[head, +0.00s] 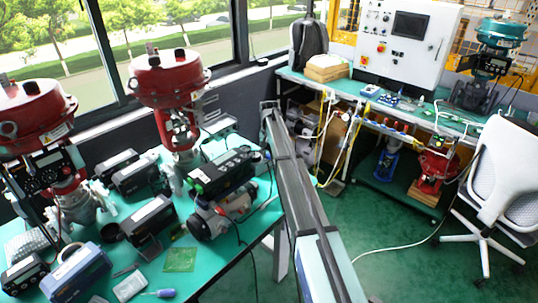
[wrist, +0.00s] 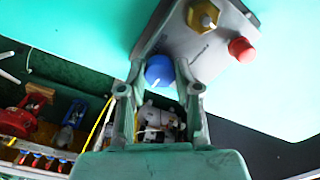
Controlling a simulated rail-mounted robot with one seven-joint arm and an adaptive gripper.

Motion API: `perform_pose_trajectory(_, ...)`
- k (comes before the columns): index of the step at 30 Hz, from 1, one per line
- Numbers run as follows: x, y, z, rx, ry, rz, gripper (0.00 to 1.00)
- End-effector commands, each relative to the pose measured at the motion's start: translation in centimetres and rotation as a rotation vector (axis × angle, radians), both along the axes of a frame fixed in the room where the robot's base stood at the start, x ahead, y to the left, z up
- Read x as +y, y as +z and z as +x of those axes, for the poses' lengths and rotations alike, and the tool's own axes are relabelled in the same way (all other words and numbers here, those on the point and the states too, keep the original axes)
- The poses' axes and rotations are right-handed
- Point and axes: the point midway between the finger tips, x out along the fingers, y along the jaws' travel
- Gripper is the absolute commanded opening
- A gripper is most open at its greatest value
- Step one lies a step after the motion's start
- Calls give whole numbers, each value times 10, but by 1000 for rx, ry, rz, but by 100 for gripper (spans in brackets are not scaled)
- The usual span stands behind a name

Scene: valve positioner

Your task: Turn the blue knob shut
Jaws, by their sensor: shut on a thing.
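The blue knob (wrist: 159,69) is in the wrist view, on the near end of a grey panel box (wrist: 185,45). My gripper (wrist: 159,88) is at the knob, with one finger on its left and one on its right, shut on it. The lower part of the knob is between the fingertips. I cannot make out the knob's angle from any clear mark. My gripper and the blue knob cannot be made out in the head view.
The head view shows a crowded green bench (head: 215,262) with red valve actuators (head: 167,78), a back workbench (head: 436,116) and a white chair (head: 503,180).

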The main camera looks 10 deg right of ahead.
Motion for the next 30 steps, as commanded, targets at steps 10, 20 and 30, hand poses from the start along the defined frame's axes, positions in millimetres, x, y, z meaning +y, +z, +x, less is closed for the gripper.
perform_pose_trajectory(10,0,-1,-1,3,-38,0,0)
perform_pose_trajectory(20,0,-1,-1,2,-37,0,58)
perform_pose_trajectory(30,0,1,0,1,-36,0,58)
